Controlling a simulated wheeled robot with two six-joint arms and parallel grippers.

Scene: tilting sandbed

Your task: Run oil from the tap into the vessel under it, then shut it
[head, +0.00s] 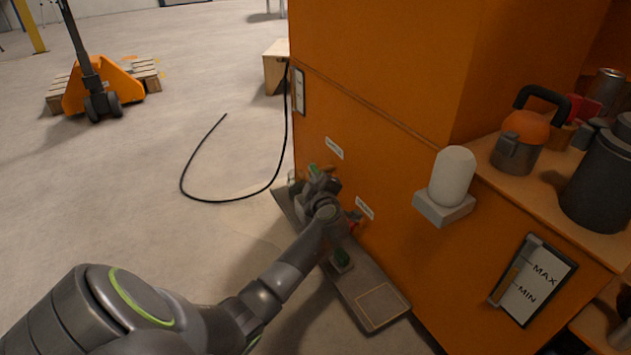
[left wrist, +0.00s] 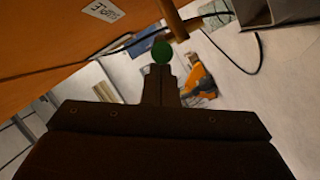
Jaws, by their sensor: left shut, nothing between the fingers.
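My left gripper (head: 318,178) reaches low against the side of the orange cabinet. Its fingers (left wrist: 161,85) are shut and empty in the left wrist view. A round green knob (left wrist: 161,52) shows just beyond the fingertips; I cannot tell whether they touch. A brown-orange bar or pipe (left wrist: 173,20) runs above the knob. In the head view, a bit of green (head: 313,168) shows at the gripper, and a red tap part (head: 354,219) sits farther right, partly behind my arm. A small vessel with a green top (head: 341,257) stands on the drip tray (head: 375,285). Oil flow is not visible.
The orange cabinet (head: 400,195) fills the right, with a white-domed fitting (head: 452,178) and a MAX/MIN gauge (head: 533,280). A shelf holds an orange-topped can (head: 523,140) and a dark jug (head: 600,185). A black hose (head: 225,200) lies on open floor. A pallet truck (head: 100,88) stands behind.

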